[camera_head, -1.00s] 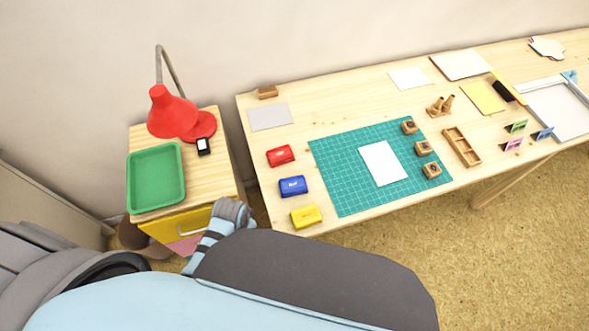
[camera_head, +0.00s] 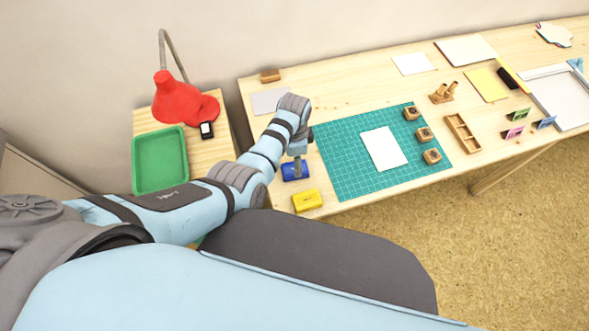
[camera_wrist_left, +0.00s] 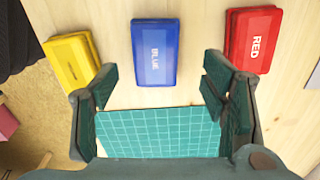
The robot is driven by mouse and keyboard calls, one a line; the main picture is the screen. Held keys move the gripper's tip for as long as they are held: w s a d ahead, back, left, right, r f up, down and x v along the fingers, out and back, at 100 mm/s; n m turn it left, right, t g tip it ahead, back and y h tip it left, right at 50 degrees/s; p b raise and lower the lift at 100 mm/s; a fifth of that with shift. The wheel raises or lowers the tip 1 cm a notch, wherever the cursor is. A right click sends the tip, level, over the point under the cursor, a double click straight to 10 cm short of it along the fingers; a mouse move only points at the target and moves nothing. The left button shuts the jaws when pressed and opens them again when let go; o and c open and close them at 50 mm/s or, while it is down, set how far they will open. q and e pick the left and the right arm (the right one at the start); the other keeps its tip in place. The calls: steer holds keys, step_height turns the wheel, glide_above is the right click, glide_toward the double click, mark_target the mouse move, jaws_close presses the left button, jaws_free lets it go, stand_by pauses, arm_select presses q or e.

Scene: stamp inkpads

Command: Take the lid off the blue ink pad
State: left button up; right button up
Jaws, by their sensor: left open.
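The blue ink pad (camera_head: 295,171) lies on the table at the left of the cutting mat, partly covered by my left gripper (camera_head: 296,158) in the head view. In the left wrist view the blue ink pad (camera_wrist_left: 155,52) shows its top marked BLUE, and its lid is on. My left gripper (camera_wrist_left: 160,85) is open and empty, its fingers apart on either side of the pad's line, with the pad just beyond the fingertips. I cannot tell its exact height above the table. My right gripper is not in view.
A yellow ink pad (camera_head: 307,201) and a red ink pad (camera_wrist_left: 253,38) flank the blue one closely. The green cutting mat (camera_head: 345,185) holds a white sheet (camera_head: 384,148) and wooden stamps. A green tray (camera_head: 160,160) and red lamp (camera_head: 178,105) stand at left.

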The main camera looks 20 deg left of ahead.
mark_target(288, 168)
arm_select(q)
steer(key=f, duration=0.1)
steer(key=f+b, duration=0.1)
steer(key=f, duration=0.2)
steer(key=shift+s+d+b, duration=0.15)
steer(key=shift+s+b, duration=0.1)
steer(key=shift+b, duration=0.05)
steer(key=shift+r, duration=0.1)
steer(key=c, duration=0.9)
